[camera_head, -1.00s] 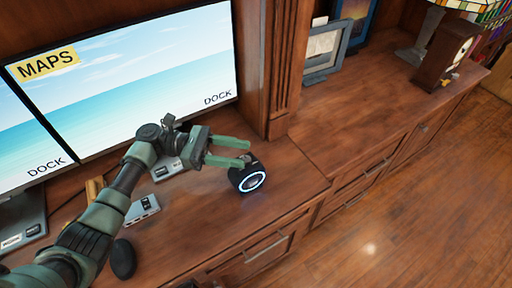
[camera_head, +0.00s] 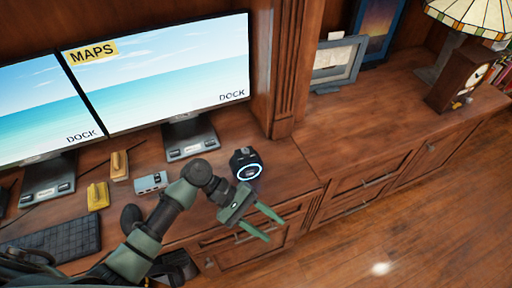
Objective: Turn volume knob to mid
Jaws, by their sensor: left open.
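The volume knob (camera_head: 246,163) is a small black round device with a glowing white-blue ring on its face. It stands on the wooden desk, right of the monitor stand. My left gripper (camera_head: 268,222) is open, with two green fingers pointing to the lower right. It is in front of and below the knob in the head view, apart from it and empty. The knob's setting is too small to read. My right gripper does not show.
Two monitors (camera_head: 165,68) stand at the back. A keyboard (camera_head: 52,241), a black mouse (camera_head: 131,217), a small grey box (camera_head: 150,182) and yellow-brown blocks (camera_head: 97,196) lie left. A picture frame (camera_head: 337,62) and clock (camera_head: 461,80) stand right. The right cabinet top is mostly clear.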

